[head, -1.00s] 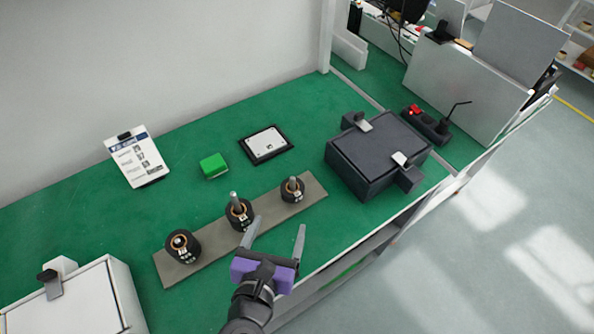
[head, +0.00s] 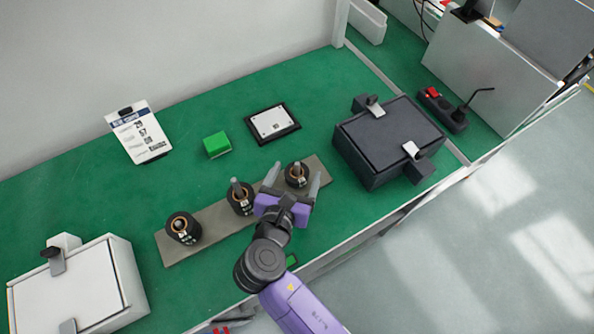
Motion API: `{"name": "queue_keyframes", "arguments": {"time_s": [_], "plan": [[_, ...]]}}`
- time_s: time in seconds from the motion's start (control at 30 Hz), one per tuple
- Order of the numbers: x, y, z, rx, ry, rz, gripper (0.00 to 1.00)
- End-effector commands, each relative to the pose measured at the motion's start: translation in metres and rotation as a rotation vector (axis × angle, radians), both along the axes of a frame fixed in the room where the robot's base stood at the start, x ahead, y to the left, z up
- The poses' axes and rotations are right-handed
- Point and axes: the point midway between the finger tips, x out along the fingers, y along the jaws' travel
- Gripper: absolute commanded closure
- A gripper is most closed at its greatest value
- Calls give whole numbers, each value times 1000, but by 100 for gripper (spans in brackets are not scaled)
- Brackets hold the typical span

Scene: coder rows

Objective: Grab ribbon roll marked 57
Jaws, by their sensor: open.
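Three black ribbon rolls stand on pegs on a grey-brown board: a left roll (head: 183,229), a middle roll (head: 240,199) and a right roll (head: 297,174). Each has a small white label, but its number is too small to read, so I cannot tell which is marked 57. My gripper (head: 295,173) is open and empty. Its two grey fingers lie on either side of the right roll in the picture. Whether they touch it, or are level with it, I cannot tell. The purple gripper body is just in front of that roll.
A dark lidded box (head: 388,140) stands to the right, a white lidded box (head: 82,285) at front left. Behind the board are a green block (head: 217,145), a black-framed plate (head: 273,123) and a white printed sheet (head: 139,134). Bare green bench surrounds the board.

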Motion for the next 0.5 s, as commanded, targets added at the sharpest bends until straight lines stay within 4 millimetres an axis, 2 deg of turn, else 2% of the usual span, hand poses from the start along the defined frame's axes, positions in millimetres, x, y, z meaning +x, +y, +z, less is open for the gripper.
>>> {"name": "queue_keyframes", "arguments": {"time_s": [0.1,0.33,0.37,0.5], "plan": [[9,-2,-4,0,1,-1,22],[10,-2,-5,0,0,0,22],[10,-2,-5,0,0,0,24],[10,-2,-5,0,0,0,51]]}}
